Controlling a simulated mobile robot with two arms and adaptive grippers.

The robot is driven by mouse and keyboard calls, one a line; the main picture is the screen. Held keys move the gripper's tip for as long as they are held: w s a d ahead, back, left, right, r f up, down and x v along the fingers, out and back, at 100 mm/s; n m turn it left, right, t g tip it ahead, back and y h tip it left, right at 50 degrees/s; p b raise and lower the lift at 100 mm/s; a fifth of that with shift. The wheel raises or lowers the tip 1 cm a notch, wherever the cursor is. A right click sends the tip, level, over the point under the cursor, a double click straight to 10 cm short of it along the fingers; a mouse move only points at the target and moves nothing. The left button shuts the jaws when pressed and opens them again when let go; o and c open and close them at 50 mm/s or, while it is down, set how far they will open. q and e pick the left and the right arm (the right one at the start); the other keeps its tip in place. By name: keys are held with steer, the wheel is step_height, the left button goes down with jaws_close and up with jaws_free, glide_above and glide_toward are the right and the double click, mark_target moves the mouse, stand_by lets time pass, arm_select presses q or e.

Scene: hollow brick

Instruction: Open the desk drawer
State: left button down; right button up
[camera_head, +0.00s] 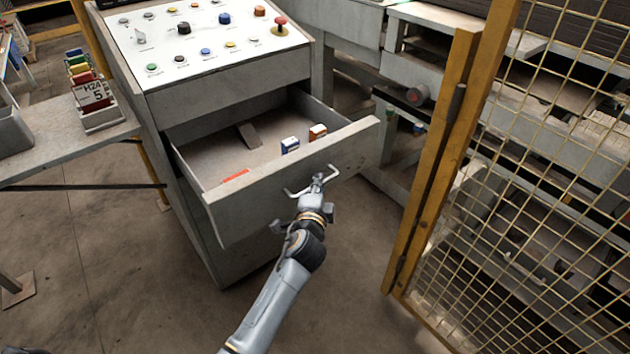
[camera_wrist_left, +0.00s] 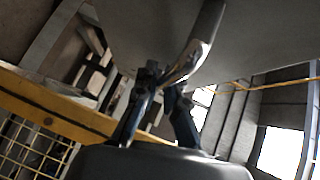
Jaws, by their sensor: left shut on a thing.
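The grey desk drawer (camera_head: 290,178) stands pulled well out of the control desk (camera_head: 215,88). Inside it are a red item (camera_head: 237,175), two small boxes (camera_head: 290,145) and a flat dark piece (camera_head: 249,136). My left gripper (camera_head: 316,186) is at the drawer front, shut on the metal handle (camera_head: 333,173). In the left wrist view, the fingers of the left gripper (camera_wrist_left: 164,95) close around the handle (camera_wrist_left: 190,62), which partly hides behind them. My right gripper is in neither view.
A yellow mesh fence (camera_head: 540,150) with a yellow post (camera_head: 436,150) stands to the right of the drawer. Bare floor (camera_head: 130,270) lies in front of the desk.

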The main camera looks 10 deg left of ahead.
arm_select(q)
steer(key=c, duration=1.7)
jaws_free()
steer(key=s+d+r, duration=0.1)
steer(key=s, duration=1.1)
steer(key=shift+d+r, duration=0.15)
steer(key=shift+r, duration=0.2)
steer(key=s+f+n+g+h, duration=0.1)
steer(key=s+f+g, duration=0.25)
steer(key=f, duration=0.75)
steer(key=s+f+n+g, duration=0.2)
steer(key=s+f, duration=0.3)
steer(key=f, duration=0.6)
steer(key=s+f+n+g+h, duration=0.15)
steer(key=s+f, duration=0.25)
steer(key=f, duration=0.8)
steer(key=s+a+f+n+g, duration=0.2)
steer(key=s+f, duration=0.4)
steer(key=s, duration=0.5)
steer(key=s+a+f+n+g+p, duration=0.1)
steer(key=s+a+f+n+g, duration=0.2)
steer(key=s, duration=0.8)
steer(key=s+a+f+n+g, duration=0.3)
steer(key=s+a+f, duration=0.2)
steer(key=s+f, duration=0.4)
steer(key=shift+s+a+f+y, duration=0.25)
steer(key=shift+s+y, duration=0.1)
steer(key=shift+s, duration=0.6)
